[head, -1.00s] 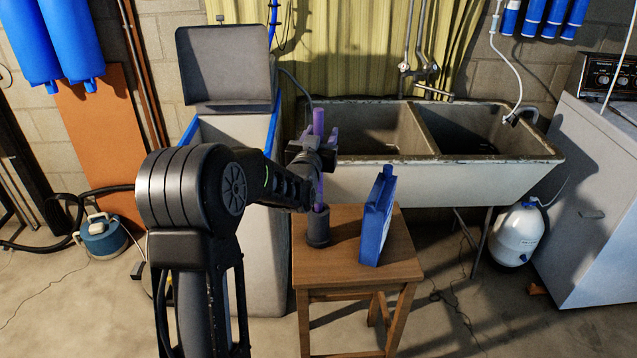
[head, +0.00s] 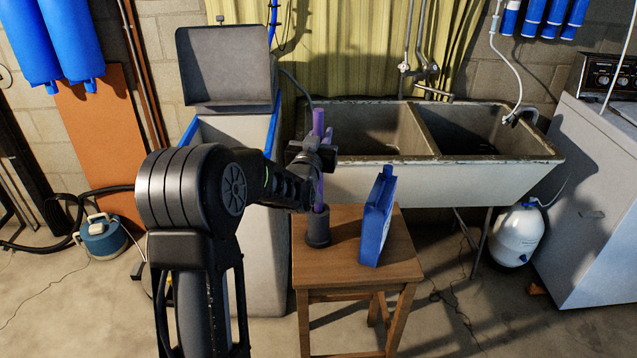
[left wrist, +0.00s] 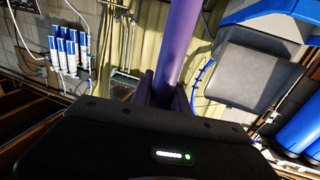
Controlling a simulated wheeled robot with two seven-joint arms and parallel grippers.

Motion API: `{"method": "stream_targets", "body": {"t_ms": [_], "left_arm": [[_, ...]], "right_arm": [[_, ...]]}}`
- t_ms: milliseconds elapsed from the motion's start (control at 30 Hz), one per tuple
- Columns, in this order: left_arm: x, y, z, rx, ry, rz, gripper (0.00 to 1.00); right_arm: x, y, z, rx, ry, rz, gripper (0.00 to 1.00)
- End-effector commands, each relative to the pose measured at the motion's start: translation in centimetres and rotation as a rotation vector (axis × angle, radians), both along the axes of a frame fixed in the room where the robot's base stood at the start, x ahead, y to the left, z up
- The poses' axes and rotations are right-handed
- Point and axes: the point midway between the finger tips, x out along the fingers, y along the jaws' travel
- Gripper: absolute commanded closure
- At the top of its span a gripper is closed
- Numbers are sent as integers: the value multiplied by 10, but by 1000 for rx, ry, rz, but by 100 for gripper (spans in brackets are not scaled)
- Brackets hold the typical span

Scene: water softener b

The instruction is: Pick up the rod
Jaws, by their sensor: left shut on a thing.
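The purple rod (head: 318,123) stands upright, its lower end at the dark cylindrical holder (head: 317,228) on the wooden stool. My left gripper (head: 318,158) is shut on the rod at about mid-height, above the holder. In the left wrist view the rod (left wrist: 178,45) runs up from between the fingers (left wrist: 173,92). The gripper hides part of the rod in the head view. I cannot tell how deep the rod's lower end sits in the holder. My right gripper is not in view.
A blue box (head: 376,218) stands on the wooden stool (head: 345,275) close to the right of the holder. The double sink (head: 470,178) is behind. The grey tank with its open lid (head: 228,66) stands behind my left arm. Open floor lies in front.

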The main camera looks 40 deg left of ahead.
Motion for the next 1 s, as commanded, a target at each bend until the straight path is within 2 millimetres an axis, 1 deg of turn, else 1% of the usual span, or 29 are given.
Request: {"method": "stream_targets", "body": {"t_ms": [333,533,767,1000], "left_arm": [[0,0,4,1,-2,0,100],[0,1,20,0,-4,1,100],[0,0,55,1,-6,1,100],[0,0,102,0,-7,0,100]], "right_arm": [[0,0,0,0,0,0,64],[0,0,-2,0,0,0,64],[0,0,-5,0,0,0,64],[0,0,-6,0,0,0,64]]}}
